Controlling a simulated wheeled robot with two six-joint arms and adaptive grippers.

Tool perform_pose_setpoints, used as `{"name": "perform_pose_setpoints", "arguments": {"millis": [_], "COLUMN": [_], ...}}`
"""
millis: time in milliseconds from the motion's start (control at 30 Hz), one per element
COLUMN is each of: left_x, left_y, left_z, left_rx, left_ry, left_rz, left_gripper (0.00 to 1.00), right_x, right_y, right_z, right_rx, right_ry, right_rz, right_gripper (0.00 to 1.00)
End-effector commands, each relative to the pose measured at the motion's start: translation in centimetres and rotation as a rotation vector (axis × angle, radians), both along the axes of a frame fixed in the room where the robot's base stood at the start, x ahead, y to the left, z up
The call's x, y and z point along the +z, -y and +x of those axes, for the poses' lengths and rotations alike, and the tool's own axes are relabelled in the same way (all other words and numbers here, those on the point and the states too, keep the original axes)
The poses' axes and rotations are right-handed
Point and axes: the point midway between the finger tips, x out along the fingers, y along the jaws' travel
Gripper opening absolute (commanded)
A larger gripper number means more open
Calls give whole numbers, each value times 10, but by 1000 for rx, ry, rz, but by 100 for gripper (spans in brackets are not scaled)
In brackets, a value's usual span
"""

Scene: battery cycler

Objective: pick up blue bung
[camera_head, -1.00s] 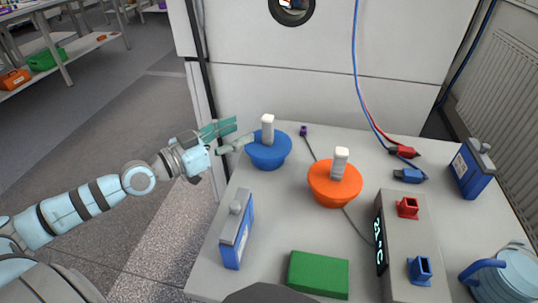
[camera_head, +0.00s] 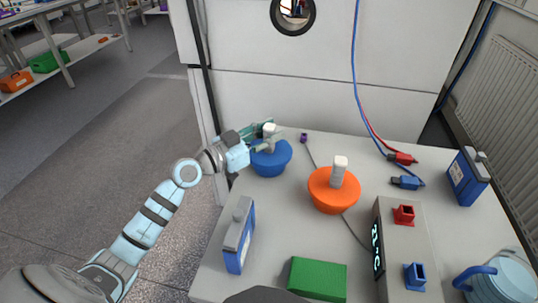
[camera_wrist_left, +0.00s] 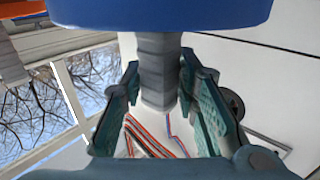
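The blue bung (camera_head: 271,160) is a round blue stopper with a pale upright handle, on the far left part of the bench. My left gripper (camera_head: 268,136) is at the handle, with a finger on each side of it. In the left wrist view the blue bung (camera_wrist_left: 160,12) fills the top edge, and its grey handle (camera_wrist_left: 158,70) lies between the green fingers (camera_wrist_left: 160,85). The fingers look open, close to the handle; firm contact does not show. My right gripper is not in view.
An orange bung (camera_head: 333,192) stands right of the blue one. A blue battery (camera_head: 239,236) and a green block (camera_head: 318,278) are nearer. The cycler box (camera_head: 398,256), a second battery (camera_head: 468,180) and a mug (camera_head: 497,282) stand right. A wall rises behind.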

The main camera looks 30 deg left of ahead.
Motion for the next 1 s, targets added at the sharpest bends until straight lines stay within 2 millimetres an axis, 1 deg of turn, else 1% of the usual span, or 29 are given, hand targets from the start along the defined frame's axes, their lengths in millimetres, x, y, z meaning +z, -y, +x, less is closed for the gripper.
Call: {"name": "perform_pose_setpoints", "arguments": {"millis": [33,100,133,467,533,567,667,700,800,900,1000], "left_x": [0,0,0,1,6,11,34,45,72,93,110], "left_y": [0,0,0,0,0,0,0,0,0,0,0], "left_z": [0,0,0,0,0,0,0,0,0,0,0], "left_rx": [0,0,0,0,0,0,0,0,-1,0,0], "left_ry": [0,0,0,2,3,3,5,6,6,5,4], "left_rz": [0,0,0,-1,1,2,3,4,4,2,0], "left_gripper": [15,4,0,0,0,0,0,0,0,0,0], "right_x": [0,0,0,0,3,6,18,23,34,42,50], "right_y": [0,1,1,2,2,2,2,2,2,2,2], "right_z": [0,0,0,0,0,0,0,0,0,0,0], "right_rx": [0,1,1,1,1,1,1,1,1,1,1], "right_ry": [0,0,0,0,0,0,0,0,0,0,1], "right_rz": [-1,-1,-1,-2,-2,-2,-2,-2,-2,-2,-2], "right_gripper": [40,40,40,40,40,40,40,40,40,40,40]}}
